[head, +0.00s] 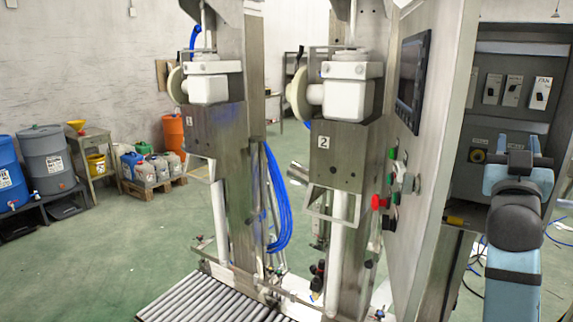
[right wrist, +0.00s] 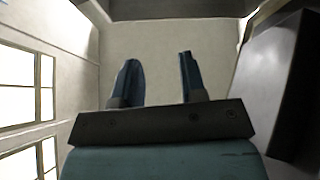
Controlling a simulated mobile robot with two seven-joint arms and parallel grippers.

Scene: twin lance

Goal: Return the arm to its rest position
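My right arm comes in at the right edge of the head view, raised in front of the open electrical cabinet (head: 515,45). My right gripper (head: 520,145) is at its upper end, partly hidden by my own arm links. In the right wrist view the right gripper's two dark blue fingers (right wrist: 160,75) stand well apart with nothing between them. They point up toward a plain pale surface. My left gripper is not in the head view.
The twin-lance machine stands in the middle, with columns 1 (head: 215,135) and 2 (head: 345,150). A steel panel with a screen (head: 413,72) and a red button (head: 379,202) is left of my right arm. A roller conveyor (head: 205,302) lies below. Green floor (head: 90,270) is clear at left.

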